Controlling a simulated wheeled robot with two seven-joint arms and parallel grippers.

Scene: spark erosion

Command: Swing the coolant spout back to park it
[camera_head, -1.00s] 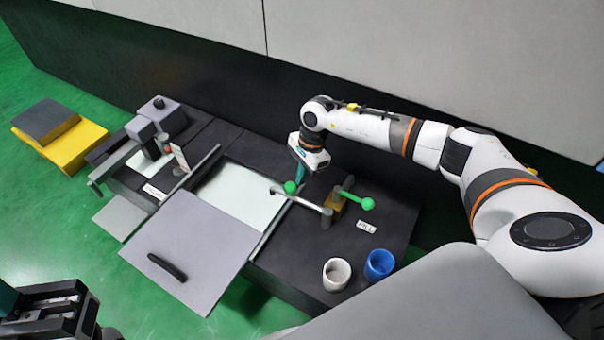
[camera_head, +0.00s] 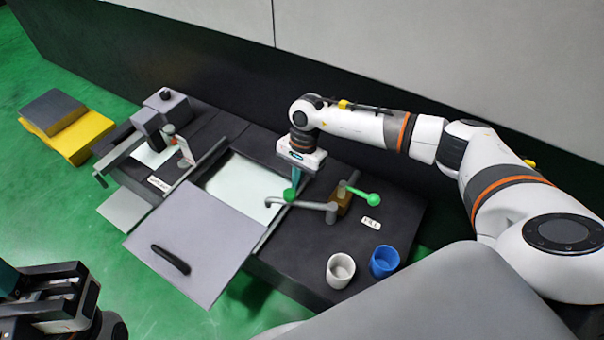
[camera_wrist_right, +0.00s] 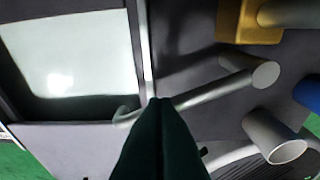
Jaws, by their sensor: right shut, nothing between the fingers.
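The coolant spout (camera_head: 312,206) is a thin grey pipe running left from a short grey post, its bent tip by the right edge of the pale tank opening (camera_head: 235,187). In the right wrist view the closed dark fingers (camera_wrist_right: 162,110) overlap the pipe (camera_wrist_right: 210,94) and the knob is not visible. My left gripper (camera_head: 50,300) is at the lower left, its jaws unclear.
A brown valve block (camera_head: 341,203) with a green-ball lever (camera_head: 368,198) stands right of the post. A white cup (camera_head: 340,270) and a blue cup (camera_head: 384,261) stand nearer. A grey panel with a black handle (camera_head: 170,259) lies in front of the tank.

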